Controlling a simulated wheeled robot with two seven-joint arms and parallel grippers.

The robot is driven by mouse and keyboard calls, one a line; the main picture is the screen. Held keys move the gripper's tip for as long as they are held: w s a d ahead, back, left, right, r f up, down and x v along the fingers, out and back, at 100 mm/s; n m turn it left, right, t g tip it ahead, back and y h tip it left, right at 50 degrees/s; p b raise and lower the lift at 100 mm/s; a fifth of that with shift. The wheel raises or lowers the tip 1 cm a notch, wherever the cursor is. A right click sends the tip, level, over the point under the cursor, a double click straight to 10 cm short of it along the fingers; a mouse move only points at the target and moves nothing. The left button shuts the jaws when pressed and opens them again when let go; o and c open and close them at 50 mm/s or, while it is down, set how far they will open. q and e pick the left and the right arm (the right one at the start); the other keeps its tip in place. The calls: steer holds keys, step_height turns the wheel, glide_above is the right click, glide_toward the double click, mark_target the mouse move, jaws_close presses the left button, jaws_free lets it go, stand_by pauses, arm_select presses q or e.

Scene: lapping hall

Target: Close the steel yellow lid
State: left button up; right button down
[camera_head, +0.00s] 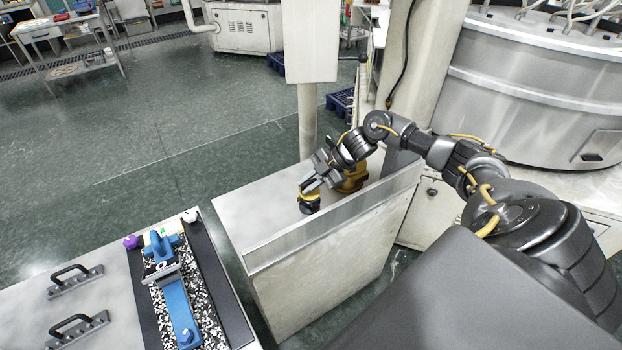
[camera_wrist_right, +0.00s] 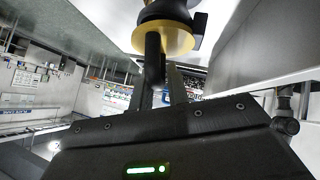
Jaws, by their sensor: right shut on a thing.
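In the head view, my right gripper (camera_head: 313,186) is over the pale steel-topped cabinet (camera_head: 262,208), its fingers at a small yellow and black piece (camera_head: 309,203). In the right wrist view, the fingers (camera_wrist_right: 163,75) are closed at the dark part beneath a gold-yellow disc (camera_wrist_right: 165,37) with black fittings. I take this disc to be part of the yellow lid, but its full outline is hidden. Another yellow body (camera_head: 352,180) stands partly behind my right wrist on the cabinet. I cannot tell how far the lid is open. My left gripper is not in view.
A bench at lower left holds a blue tool (camera_head: 178,298) on a speckled mat and two black handles (camera_head: 75,278). A white post (camera_head: 308,120) stands behind the cabinet. Green floor lies open at left.

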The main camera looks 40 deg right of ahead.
steer(key=shift+w+d+f+m+g+b, duration=0.2)
steer(key=shift+w+m+g+b, duration=0.2)
steer(key=shift+w+g+b, duration=0.25)
steer(key=shift+w+a+g, duration=0.1)
steer(key=shift+g, duration=0.15)
steer(key=c, duration=1.5)
jaws_free()
steer(key=shift+f, duration=0.1)
steer(key=shift+c, duration=0.2)
steer(key=shift+o, duration=0.4)
steer(key=shift+w+f, duration=0.1)
steer(key=shift+f, duration=0.05)
